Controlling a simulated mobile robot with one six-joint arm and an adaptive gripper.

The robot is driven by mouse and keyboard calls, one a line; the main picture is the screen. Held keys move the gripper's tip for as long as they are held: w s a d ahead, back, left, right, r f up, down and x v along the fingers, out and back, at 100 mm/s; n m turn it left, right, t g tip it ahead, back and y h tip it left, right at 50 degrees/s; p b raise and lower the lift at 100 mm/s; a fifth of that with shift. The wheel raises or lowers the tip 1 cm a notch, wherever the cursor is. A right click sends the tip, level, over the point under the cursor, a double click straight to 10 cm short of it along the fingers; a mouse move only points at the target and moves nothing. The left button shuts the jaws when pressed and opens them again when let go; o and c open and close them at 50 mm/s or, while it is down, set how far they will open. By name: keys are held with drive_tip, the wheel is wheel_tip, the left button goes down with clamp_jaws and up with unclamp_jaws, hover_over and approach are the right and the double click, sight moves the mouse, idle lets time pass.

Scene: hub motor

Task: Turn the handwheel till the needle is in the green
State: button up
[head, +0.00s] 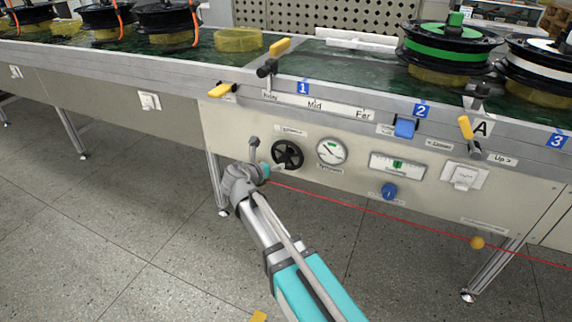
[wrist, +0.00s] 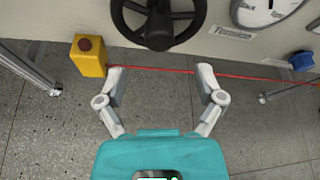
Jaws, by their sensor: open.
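The black handwheel (head: 287,154) is on the front panel under the conveyor. It also shows at the top of the wrist view (wrist: 158,22), partly cut off. To its right is a round white dial (head: 331,152), labelled Tension in the wrist view. The dial has a green patch near its top and a dark needle; its exact reading is too small to tell. In the wrist view the dial (wrist: 268,10) is cut off and no green shows. My gripper (wrist: 161,70) is open and empty, its fingers spread below the wheel and apart from it.
A yellow box with a red button (wrist: 88,55) is left of my fingers. A red cord (head: 370,208) runs low across the panel. Levers (head: 221,90) stick out above.

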sight(284, 161)
drive_tip(key=shift+b+x, duration=1.25)
drive_tip(key=shift+x, duration=2.75)
drive_tip(key=c, duration=1)
drive_tip(key=shift+d, duration=0.55)
drive_tip(key=shift+c, duration=0.6)
drive_tip(key=shift+a, duration=0.4)
